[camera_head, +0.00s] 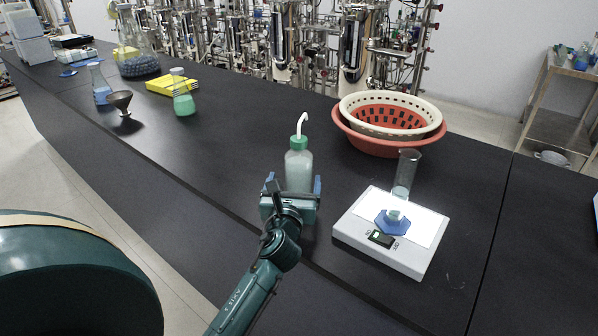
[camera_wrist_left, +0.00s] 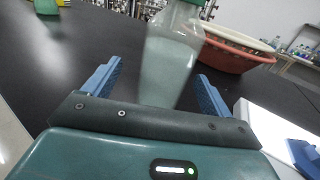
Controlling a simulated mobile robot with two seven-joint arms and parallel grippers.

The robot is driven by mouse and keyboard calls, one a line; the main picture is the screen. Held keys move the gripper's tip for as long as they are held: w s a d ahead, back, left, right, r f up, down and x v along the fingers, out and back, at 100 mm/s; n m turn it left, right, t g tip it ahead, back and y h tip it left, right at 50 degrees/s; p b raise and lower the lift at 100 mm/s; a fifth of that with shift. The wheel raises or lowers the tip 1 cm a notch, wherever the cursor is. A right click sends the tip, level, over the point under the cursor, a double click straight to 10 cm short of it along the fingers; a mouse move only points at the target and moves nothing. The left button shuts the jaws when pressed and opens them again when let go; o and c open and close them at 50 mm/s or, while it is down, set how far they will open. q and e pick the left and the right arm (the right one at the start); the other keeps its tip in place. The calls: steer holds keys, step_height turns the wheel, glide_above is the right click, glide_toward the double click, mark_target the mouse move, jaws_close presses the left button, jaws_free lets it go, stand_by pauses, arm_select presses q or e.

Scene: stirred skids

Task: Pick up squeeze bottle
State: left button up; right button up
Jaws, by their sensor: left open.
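The squeeze bottle (camera_head: 299,168) stands upright on the black bench, pale and translucent with a green cap and a bent white spout. My left gripper (camera_head: 291,187) is open right at the near side of the bottle, with its blue fingers to either side. In the left wrist view the bottle (camera_wrist_left: 171,62) is between the open fingers of my left gripper (camera_wrist_left: 160,88), with a gap on both sides. The bottle's lower part is hidden by the gripper in the head view. My right gripper is not seen.
Stacked baskets (camera_head: 378,144) stand behind. The bench left of the bottle is clear.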

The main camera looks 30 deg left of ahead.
arm_select(q)
steer(key=x, duration=0.5)
steer(key=shift+w+d, duration=0.25)
steer(key=shift+w, duration=0.05)
steer(key=shift+r, duration=0.1)
steer(key=c, duration=1.4)
